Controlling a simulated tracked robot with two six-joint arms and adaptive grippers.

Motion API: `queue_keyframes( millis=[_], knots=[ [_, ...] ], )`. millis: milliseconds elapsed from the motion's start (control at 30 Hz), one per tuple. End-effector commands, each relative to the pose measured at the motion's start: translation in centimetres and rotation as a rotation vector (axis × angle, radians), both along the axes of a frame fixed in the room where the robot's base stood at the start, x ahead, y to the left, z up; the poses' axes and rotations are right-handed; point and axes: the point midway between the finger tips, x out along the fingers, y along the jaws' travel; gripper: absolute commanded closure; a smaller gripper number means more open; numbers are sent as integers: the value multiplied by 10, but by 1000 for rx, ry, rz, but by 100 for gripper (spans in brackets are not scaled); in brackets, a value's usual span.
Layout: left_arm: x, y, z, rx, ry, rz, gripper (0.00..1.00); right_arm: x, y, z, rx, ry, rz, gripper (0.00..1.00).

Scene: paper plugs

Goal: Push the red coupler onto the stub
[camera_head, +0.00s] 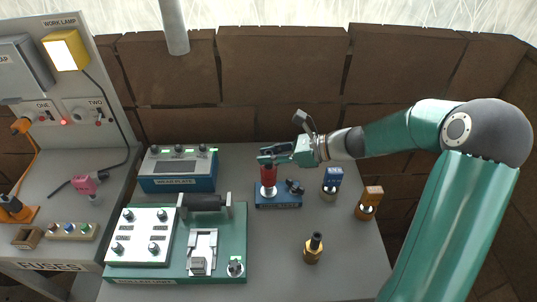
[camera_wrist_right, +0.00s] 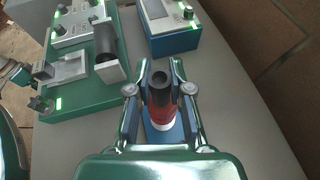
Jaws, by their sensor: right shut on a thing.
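The red coupler (camera_head: 268,177) stands upright above the pale stub (camera_head: 269,191) on a small blue base (camera_head: 285,200). My right gripper (camera_head: 268,159) is shut on the coupler's upper part from above. In the right wrist view the red coupler (camera_wrist_right: 159,112) is between the two fingers, with a dark round top. A white ring of the stub (camera_wrist_right: 160,127) shows just below it. The coupler looks in line with the stub and touching or very close; I cannot tell how far it is on. My left gripper is not clearly seen.
A blue instrument box (camera_head: 178,170) and a green board (camera_head: 232,215) stand to the left. A blue-topped plug (camera_head: 332,179), an orange-brown plug (camera_head: 370,198) and a black-and-yellow plug (camera_head: 314,247) stand to the right. The grey table (camera_head: 275,260) is clear in front.

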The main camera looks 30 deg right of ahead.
Motion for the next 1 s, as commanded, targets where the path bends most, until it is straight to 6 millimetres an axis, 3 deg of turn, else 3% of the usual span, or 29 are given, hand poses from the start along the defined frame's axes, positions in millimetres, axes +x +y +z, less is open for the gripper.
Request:
queue_keyframes(
  millis=[1000],
  knots=[
    [0,0,-18,0,0,0,69,0,0,-21,1,0,1,100]
  ],
)
